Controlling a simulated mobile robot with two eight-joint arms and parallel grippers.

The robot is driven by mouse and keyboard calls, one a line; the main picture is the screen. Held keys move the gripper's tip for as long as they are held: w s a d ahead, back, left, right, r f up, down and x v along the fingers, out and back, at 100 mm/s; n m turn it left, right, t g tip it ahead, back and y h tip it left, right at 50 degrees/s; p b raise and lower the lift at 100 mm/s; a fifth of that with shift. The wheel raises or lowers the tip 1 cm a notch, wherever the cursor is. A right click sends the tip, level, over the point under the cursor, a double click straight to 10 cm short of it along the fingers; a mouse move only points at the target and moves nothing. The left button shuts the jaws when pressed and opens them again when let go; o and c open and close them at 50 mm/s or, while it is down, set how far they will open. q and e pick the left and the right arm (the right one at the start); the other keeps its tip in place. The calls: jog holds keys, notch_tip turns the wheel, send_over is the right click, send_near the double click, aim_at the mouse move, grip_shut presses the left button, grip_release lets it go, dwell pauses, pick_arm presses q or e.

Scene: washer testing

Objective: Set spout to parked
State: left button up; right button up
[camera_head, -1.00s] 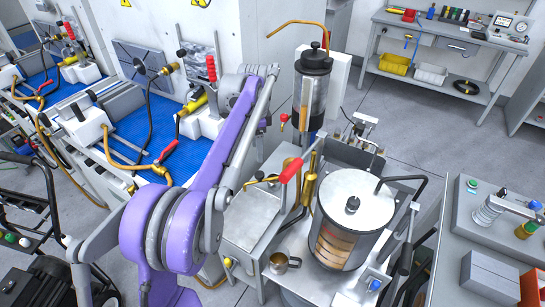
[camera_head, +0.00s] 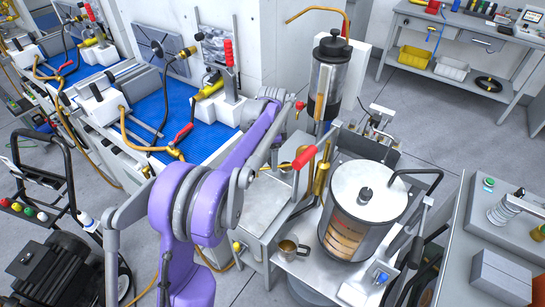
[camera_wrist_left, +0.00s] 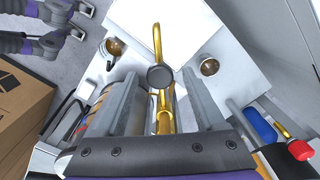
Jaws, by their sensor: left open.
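The brass spout (camera_wrist_left: 157,40) shows in the left wrist view as a curved pipe above the pale metal deck, between two metal cups (camera_wrist_left: 115,47) (camera_wrist_left: 209,67). A dark round knob (camera_wrist_left: 160,76) sits on its pivot end. My left gripper (camera_wrist_left: 160,90) is open, with one finger on each side of the pipe and knob; I cannot tell whether they touch. One cup (camera_head: 288,248) stands in front of the red-handled lever (camera_head: 303,157).
The banded drum (camera_head: 345,240) with a steel lid stands right of the spout. The tall dark cylinder (camera_head: 328,85) with a bent copper pipe (camera_head: 318,12) rises behind. A cardboard box (camera_wrist_left: 18,112) shows at left in the wrist view. Grey floor is clear toward the back right.

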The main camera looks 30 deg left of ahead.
pick_arm(q)
grip_shut()
dwell(1.4)
